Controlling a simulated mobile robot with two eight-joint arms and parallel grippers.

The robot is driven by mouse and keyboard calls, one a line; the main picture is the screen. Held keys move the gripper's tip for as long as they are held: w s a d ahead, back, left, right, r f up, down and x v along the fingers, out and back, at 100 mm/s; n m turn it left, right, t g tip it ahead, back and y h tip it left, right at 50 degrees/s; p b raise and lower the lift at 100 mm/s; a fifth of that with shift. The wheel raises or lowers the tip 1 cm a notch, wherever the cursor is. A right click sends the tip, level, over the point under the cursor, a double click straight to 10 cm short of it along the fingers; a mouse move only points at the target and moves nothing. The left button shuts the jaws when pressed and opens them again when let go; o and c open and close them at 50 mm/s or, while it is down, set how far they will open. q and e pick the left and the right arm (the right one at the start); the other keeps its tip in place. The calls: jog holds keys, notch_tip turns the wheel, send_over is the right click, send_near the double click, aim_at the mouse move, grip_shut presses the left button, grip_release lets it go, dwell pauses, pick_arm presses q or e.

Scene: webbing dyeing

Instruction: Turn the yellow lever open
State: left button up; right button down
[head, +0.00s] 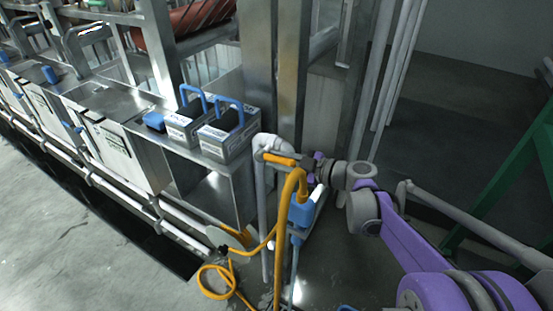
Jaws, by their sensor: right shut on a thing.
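The yellow lever (279,159) sits on top of a white pipe bend, just right of the picture's middle. It lies roughly level, pointing to the left. My right gripper (308,165) reaches in from the right at the lever's right end and is shut on it. The fingertips are small and partly hidden, so the exact hold is hard to see. A yellow hose (290,195) hangs below the lever. My left gripper is not in view.
A blue fitting (302,212) hangs beside the hose. The hose coils on the floor. Two grey boxes with blue handles (229,130) stand on a steel bench at left. Steel posts (274,70) rise behind the lever. A green frame (505,175) is at right. Floor at front left is clear.

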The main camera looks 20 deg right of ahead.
jog(key=shift+f+t+y+b, duration=0.5)
jog(key=shift+t+y, duration=0.1)
jog(key=shift+t, duration=0.2)
jog(key=c, duration=0.7)
grip_release()
jog(key=shift+s, duration=0.1)
jog(key=b+v, duration=0.1)
jog(key=v, duration=0.9)
jog(key=shift+s+d, duration=0.25)
